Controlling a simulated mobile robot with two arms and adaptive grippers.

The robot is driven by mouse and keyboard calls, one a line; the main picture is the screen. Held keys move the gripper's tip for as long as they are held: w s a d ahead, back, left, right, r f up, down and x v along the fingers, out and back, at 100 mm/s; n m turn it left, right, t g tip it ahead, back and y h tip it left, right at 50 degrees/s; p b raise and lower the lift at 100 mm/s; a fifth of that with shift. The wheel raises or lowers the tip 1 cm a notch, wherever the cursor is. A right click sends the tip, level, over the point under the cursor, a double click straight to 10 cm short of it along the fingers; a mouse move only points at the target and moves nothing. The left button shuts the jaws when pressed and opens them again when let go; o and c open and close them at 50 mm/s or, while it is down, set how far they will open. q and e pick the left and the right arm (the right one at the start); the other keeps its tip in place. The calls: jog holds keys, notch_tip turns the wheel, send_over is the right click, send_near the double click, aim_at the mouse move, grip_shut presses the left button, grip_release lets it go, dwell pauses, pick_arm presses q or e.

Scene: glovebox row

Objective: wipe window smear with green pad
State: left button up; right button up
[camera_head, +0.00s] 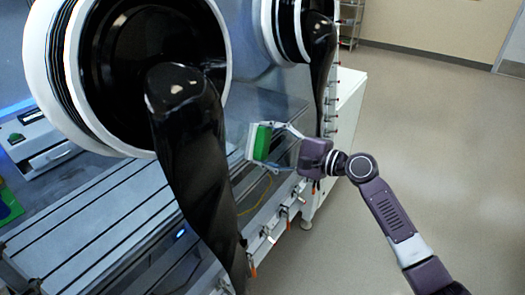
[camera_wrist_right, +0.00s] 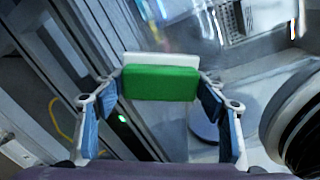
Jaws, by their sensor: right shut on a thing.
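The green pad (camera_head: 262,142) has a pale plate on its far side. My right gripper (camera_head: 275,146) is shut on it and holds it up in front of the glovebox window (camera_head: 272,98), between two black gloves. The right wrist view shows the green pad (camera_wrist_right: 160,83) upright between the fingertips, with the white plate behind it. I cannot tell whether the white plate touches the glass. I cannot make out the smear for certain among the reflections. My left gripper is not in the head view.
A large black glove (camera_head: 190,165) hangs left of the pad from a white-ringed port. Another black glove (camera_head: 319,62) hangs close on the right. Clamps line the window's lower frame. A white cabinet (camera_head: 343,120) stands beyond; the floor (camera_head: 445,140) at right is clear.

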jog(key=shift+w+d+b, duration=0.65)
jog(key=shift+w+d, duration=0.15)
jog(key=shift+w, duration=0.35)
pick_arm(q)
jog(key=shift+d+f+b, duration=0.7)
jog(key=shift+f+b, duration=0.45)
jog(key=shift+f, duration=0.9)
pick_arm(e)
jog(key=p, duration=0.4)
jog(key=shift+s+r, duration=0.1)
jog(key=s+a+p, duration=0.1)
jog(key=s+p, duration=0.1)
jog(key=p, duration=0.1)
jog(key=shift+s+a, duration=0.2)
jog(key=shift+a, duration=0.2)
pick_arm(q)
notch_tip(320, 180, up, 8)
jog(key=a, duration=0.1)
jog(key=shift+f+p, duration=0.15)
jog(key=shift+p, duration=0.25)
pick_arm(e)
jog(key=shift+s+a, duration=0.25)
jog(key=shift+s, duration=0.05)
